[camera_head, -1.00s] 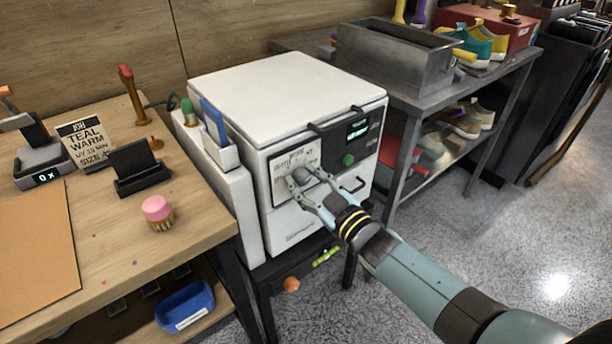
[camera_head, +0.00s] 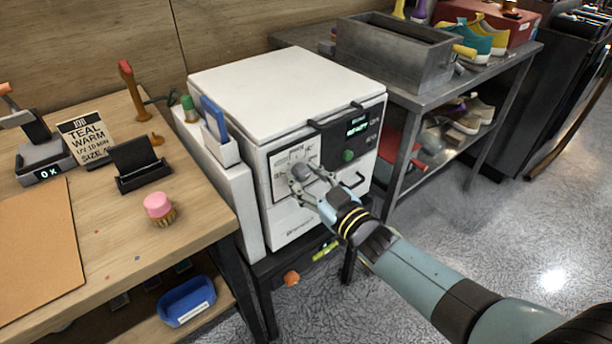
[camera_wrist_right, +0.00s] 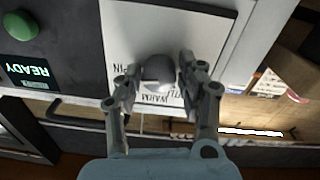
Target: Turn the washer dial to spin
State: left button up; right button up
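The white washer (camera_head: 285,95) stands between the wooden bench and the metal table. Its grey round dial (camera_head: 300,171) sits on a pale printed panel on the front. The dial also shows in the right wrist view (camera_wrist_right: 160,71). My right gripper (camera_head: 309,182) is at the panel with its fingers on either side of the dial. In the right wrist view my right gripper (camera_wrist_right: 158,80) is open, with a gap at the left finger; the right finger is very close to the dial, contact unclear. The fingers hide part of the printed labels; "WARM" is partly readable. My left gripper is not in view.
A green button (camera_head: 348,156) and a lit "READY" display (camera_head: 357,126) are right of the panel. The wooden bench (camera_head: 100,240) is left, the metal table (camera_head: 400,98) right. Open floor lies in front.

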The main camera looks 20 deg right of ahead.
jog(key=shift+o, duration=1.3)
jog(key=v, duration=1.2)
